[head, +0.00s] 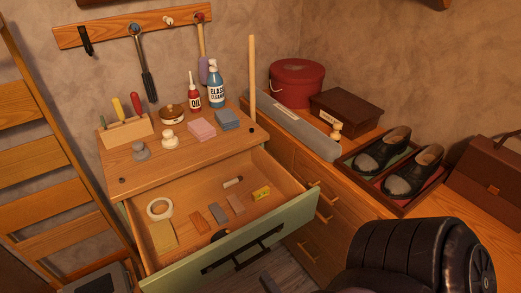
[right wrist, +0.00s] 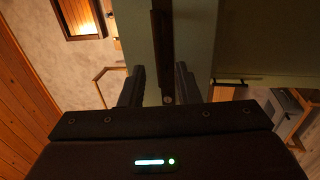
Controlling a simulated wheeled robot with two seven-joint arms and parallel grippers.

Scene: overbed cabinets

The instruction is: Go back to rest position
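The green-fronted drawer (head: 290,215) is pulled open from the wooden cabinet in the head view. Its black bar handle (head: 245,250) runs along the front. My right arm fills the lower right. My left gripper is not in view.
The drawer holds a tape roll (head: 160,208) and several small blocks. Bottles, including the glass cleaner (head: 216,85), stand on the cabinet top. A shoe tray (head: 405,203), red round box (head: 297,82) and brown bag (head: 490,175) are at right. A ladder (head: 45,160) stands left.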

